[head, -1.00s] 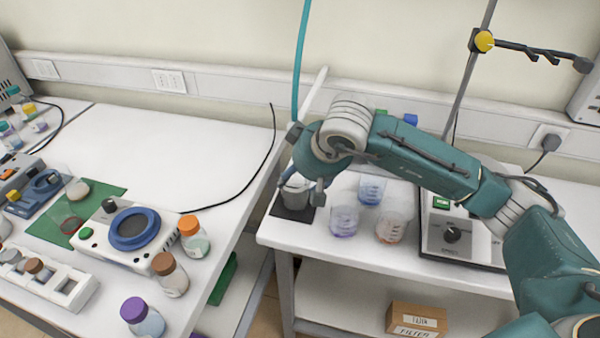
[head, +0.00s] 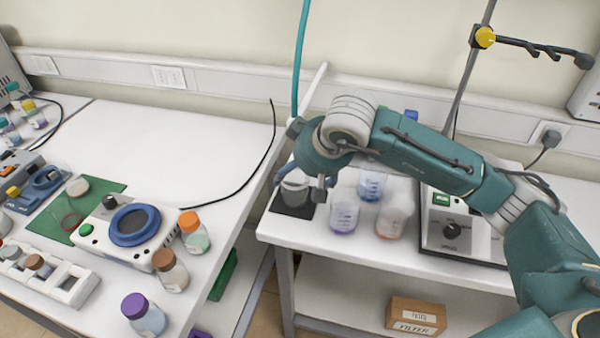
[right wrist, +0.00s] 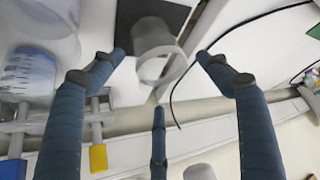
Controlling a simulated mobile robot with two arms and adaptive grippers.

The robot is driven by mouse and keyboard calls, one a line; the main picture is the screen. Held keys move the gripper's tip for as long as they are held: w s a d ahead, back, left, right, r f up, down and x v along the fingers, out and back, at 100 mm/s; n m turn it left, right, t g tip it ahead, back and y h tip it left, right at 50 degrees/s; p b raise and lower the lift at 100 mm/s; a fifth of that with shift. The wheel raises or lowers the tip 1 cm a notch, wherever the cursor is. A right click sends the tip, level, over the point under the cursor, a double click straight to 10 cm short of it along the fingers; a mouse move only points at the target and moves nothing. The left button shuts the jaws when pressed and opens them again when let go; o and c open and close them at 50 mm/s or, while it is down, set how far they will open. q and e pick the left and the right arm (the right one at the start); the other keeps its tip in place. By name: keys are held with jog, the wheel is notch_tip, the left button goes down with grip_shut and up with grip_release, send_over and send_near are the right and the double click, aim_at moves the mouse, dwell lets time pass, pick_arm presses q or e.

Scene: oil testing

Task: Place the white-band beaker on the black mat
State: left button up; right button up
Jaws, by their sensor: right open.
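The white-band beaker (head: 295,187) stands upright on the black mat (head: 291,211) at the left end of the right-hand table. In the right wrist view the beaker (right wrist: 157,48) shows its pale round rim, with the dark mat (right wrist: 178,16) under it. My right gripper (head: 300,184) is open above and around the beaker. In the wrist view its fingers (right wrist: 160,66) are spread, with gaps between them and the beaker. The gripper partly covers the beaker in the head view. My left gripper is not in view.
Several other beakers, one with purple marks (head: 344,214) and one with blue (head: 372,184), stand right of the mat. A grey device with a dial (head: 452,230) stands further right. A gap separates this table from the left table, which holds bottles and a stirrer (head: 130,228).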

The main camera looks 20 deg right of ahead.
jog(key=b+v, duration=0.1)
jog(key=v, duration=1)
jog(key=shift+b, duration=0.3)
